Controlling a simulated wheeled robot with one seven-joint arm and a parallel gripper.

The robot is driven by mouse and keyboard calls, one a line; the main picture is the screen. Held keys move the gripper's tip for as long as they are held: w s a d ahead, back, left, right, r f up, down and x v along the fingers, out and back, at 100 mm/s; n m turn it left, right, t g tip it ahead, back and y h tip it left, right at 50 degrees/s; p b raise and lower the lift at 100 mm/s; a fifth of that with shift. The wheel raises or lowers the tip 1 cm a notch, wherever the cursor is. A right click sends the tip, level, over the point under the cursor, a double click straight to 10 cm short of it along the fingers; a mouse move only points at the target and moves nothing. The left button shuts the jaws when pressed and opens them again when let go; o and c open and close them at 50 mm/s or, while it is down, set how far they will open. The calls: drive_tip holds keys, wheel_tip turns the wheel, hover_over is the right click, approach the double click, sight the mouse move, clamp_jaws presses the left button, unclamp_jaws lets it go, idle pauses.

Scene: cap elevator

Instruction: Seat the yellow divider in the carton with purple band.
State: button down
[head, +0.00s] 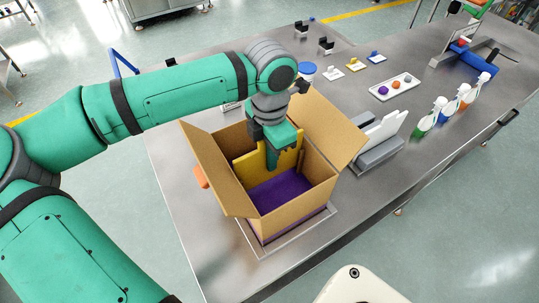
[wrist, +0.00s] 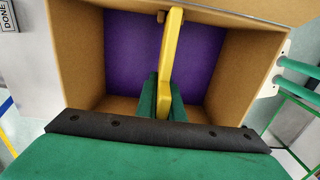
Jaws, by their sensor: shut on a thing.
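The open carton (head: 308,197) stands on the metal table with its flaps spread, and a purple band shows at its base. Its floor is purple, and the floor also shows in the wrist view (wrist: 128,62). The yellow divider (head: 247,168) is upright inside the carton, crossing it from wall to wall. In the wrist view the divider (wrist: 171,45) is seen edge-on, its far end beside a small brown strip on the carton wall. My gripper (head: 271,160) reaches down into the carton and is shut on the divider. The divider's lower edge is hidden, so I cannot tell whether it touches the floor.
A grey rack with white panels (head: 385,135) stands right of the carton. Several spray bottles (head: 441,108) and a white tray with small coloured objects (head: 394,88) are farther right. An orange object (head: 200,177) shows at the carton's left. The front right of the table is clear.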

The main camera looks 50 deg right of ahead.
sight(270, 178)
drive_tip(key=shift+f, duration=3.2)
drive_tip(key=c, duration=1.8)
unclamp_jaws()
drive_tip(key=shift+r, duration=0.1)
wheel_tip(270, 178, up, 11)
drive_tip(key=shift+f, duration=0.15)
